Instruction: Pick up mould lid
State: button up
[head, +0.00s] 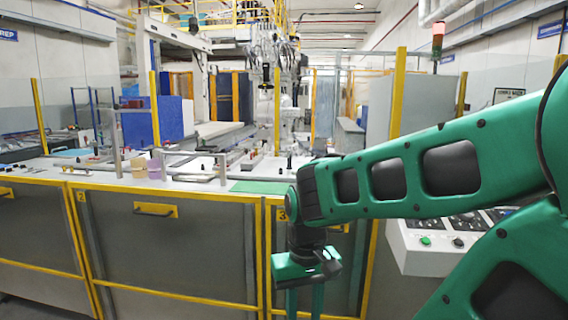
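My gripper (305,300) hangs down in front of the workbench in the head view, at the lower middle of the picture. Its two green fingers point downward with a gap between them, and nothing shows in the gap. The fingertips are cut off by the bottom edge. I cannot pick out the mould lid for certain among the small items on the bench. My green arm reaches in from the right and hides part of the bench.
The long bench (180,240) has grey panels with yellow edges. On its top are a tan block (138,167), a purple piece (155,167), a green mat (260,187) and metal rails (190,155). A control panel (440,243) with buttons stands right, partly behind my arm.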

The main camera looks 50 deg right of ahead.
aim_at(251, 162)
jog(key=z, duration=0.75)
jog(key=i, duration=0.65)
